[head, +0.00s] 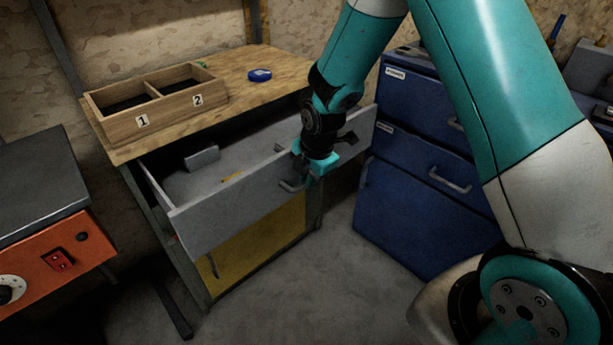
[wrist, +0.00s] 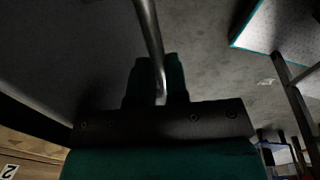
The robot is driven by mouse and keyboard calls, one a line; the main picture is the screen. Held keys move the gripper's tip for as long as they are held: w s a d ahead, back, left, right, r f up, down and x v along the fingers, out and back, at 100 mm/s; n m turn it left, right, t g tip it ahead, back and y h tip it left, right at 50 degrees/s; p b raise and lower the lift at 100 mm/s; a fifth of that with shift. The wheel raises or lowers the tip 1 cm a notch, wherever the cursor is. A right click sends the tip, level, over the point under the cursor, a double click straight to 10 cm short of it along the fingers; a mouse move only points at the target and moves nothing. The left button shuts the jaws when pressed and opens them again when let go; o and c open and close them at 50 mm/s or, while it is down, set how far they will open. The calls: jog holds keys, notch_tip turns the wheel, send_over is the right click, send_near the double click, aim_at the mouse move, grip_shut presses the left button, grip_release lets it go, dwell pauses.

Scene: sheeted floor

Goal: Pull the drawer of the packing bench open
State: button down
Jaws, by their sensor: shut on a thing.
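The packing bench (head: 232,88) has a wooden top and stands at left centre in the head view. Its grey drawer (head: 222,212) is pulled out, and its inside shows with a grey divider and a small yellow item (head: 232,176) in it. My gripper (head: 303,178) is at the drawer front, shut on the metal bar handle (head: 290,186). In the wrist view the handle (wrist: 150,40) runs between the two dark fingers (wrist: 158,85). The fingertips are partly hidden by my wrist in the head view.
A wooden tray (head: 160,117) with compartments marked 1 and 2 and a blue round item (head: 260,75) are on the bench top. A blue cabinet (head: 420,190) stands close at right. An orange machine (head: 60,265) is at left. The floor (head: 320,285) before the drawer is clear.

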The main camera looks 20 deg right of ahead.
jog(key=c, duration=1.1)
grip_release()
jog(key=shift+r, duration=0.15)
jog(key=s+r, duration=0.1)
jog(key=r, duration=0.4)
jog(key=s+r+p, duration=0.1)
jog(key=r, duration=0.5)
jog(key=s+d+r, duration=0.1)
jog(key=r, duration=0.4)
jog(key=shift+s+r+p, duration=0.15)
jog(key=shift+r+p, duration=0.25)
jog(key=s+a+r+m+y+p, duration=0.1)
jog(key=s+a+r+m+p, duration=0.2)
jog(key=s+r+m, duration=0.2)
jog(key=s+a+r+m+g+y+p, duration=0.1)
jog(key=s+a+r+m+p, duration=0.2)
jog(key=s+r, duration=0.3)
jog(key=s+a+r+m+g+y+p, duration=0.1)
jog(key=s+a+r+m+p, duration=0.3)
jog(key=s, duration=0.8)
jog(key=shift+a+r+m+y, duration=0.15)
jog(key=shift+a+r+m, duration=0.15)
jog(key=shift+r+m, duration=0.3)
jog(key=shift+a+r+m+y, duration=0.15)
jog(key=shift+a+r+m, duration=0.2)
jog(key=shift+m, duration=0.35)
